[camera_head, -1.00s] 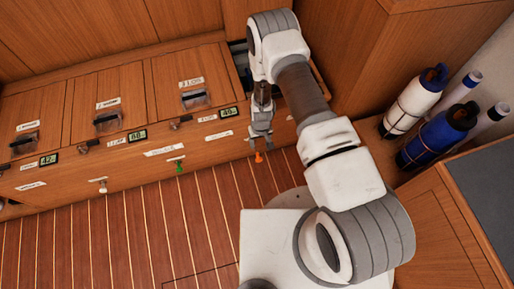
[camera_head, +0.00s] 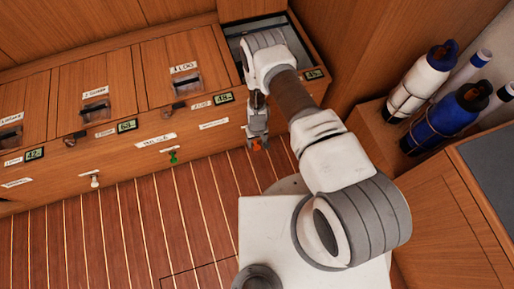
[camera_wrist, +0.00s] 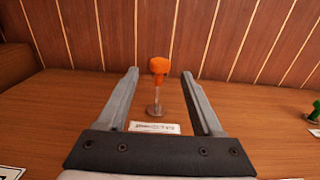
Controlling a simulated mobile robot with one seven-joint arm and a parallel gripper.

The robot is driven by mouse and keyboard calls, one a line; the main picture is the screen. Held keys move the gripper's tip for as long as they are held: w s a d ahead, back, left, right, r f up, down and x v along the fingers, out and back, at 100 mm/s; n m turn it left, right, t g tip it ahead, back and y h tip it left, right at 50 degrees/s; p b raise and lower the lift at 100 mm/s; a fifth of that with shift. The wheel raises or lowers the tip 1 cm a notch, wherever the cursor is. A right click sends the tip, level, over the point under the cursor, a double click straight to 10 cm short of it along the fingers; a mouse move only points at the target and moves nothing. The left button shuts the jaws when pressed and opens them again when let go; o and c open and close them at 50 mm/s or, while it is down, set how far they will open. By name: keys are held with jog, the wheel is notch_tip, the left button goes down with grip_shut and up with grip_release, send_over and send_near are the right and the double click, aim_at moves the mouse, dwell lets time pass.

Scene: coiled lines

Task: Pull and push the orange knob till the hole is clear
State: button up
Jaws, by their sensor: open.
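The orange knob (camera_wrist: 159,66) stands on a thin stem out of a round metal base on the wooden front panel (camera_wrist: 68,97). In the wrist view it lies between the two fingers of my gripper (camera_wrist: 160,75), with clear space on both sides. My gripper is open and holds nothing. In the head view the orange knob (camera_head: 256,146) shows at the fingertips of my gripper (camera_head: 257,140), partly covered by them. A white label (camera_wrist: 154,128) lies beside the knob's base. I cannot make out the hole in either view.
A green knob (camera_head: 173,157) and a white knob (camera_head: 95,181) stick out of the same panel to the left. Several lidded boxes with small displays line the bench. Strapped bottles (camera_head: 424,80) stand at the right. The striped floor (camera_head: 130,230) is clear.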

aim_at(257, 146)
notch_tip(257, 146, down, 4)
jog(key=shift+f+b, duration=0.15)
jog(key=shift+b, duration=0.45)
jog(key=shift+c, duration=0.3)
grip_shut()
dwell(0.7)
